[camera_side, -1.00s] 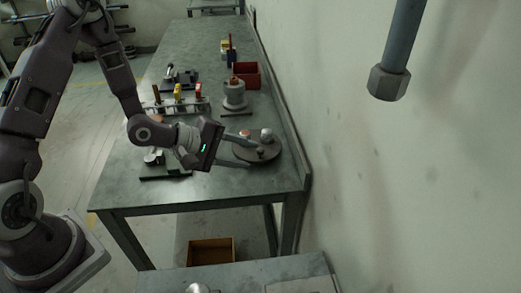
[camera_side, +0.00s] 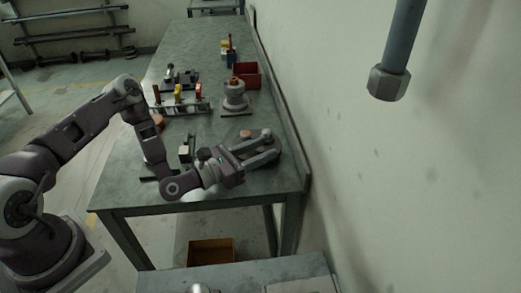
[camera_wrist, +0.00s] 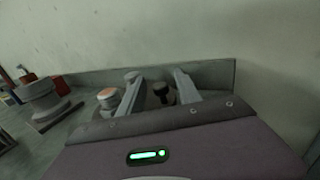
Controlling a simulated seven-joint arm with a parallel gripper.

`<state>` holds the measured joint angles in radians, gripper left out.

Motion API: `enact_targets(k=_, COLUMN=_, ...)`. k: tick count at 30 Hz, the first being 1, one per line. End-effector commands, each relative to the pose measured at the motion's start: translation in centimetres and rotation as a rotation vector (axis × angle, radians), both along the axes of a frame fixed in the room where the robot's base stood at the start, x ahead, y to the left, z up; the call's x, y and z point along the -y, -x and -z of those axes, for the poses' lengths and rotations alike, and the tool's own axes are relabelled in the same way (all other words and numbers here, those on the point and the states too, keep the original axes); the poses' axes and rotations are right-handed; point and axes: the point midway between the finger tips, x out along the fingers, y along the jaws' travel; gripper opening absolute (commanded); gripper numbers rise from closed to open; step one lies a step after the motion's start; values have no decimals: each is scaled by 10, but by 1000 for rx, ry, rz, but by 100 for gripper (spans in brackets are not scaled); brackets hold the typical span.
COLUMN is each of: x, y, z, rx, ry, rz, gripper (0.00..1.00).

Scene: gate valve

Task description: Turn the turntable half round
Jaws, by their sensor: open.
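The turntable is a round dark plate near the right edge of the bench. My gripper (camera_side: 272,144) now covers most of it in the side view. In the wrist view a dark round-topped knob (camera_wrist: 160,90) stands between my two open fingers, apart from both as far as I can see. A copper-topped cylinder (camera_wrist: 108,97) stands just outside the left finger; its copper top also shows in the side view (camera_side: 245,133). My gripper lies low and nearly level over the turntable, fingers pointing right towards the wall. The lower plate is hidden.
A grey flanged pedestal (camera_side: 235,95) and a red bin (camera_side: 246,74) stand further back. A rack with coloured handles (camera_side: 180,100) is at the left. The bench's raised back edge (camera_side: 290,140) and the wall are close beyond my fingertips.

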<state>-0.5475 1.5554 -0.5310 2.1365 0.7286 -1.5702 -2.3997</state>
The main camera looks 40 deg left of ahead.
Motion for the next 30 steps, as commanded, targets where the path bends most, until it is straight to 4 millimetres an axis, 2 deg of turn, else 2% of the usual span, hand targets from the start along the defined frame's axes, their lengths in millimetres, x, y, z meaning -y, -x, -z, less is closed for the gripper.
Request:
enact_targets(k=5, x=0, y=0, z=0, rx=-1, ry=0, rz=0, gripper=40)
enact_targets(k=12, x=0, y=0, z=0, rx=-1, ry=-1, rz=1, gripper=0)
enact_targets(k=30, x=0, y=0, z=1, rx=-1, ry=-3, rz=2, gripper=0)
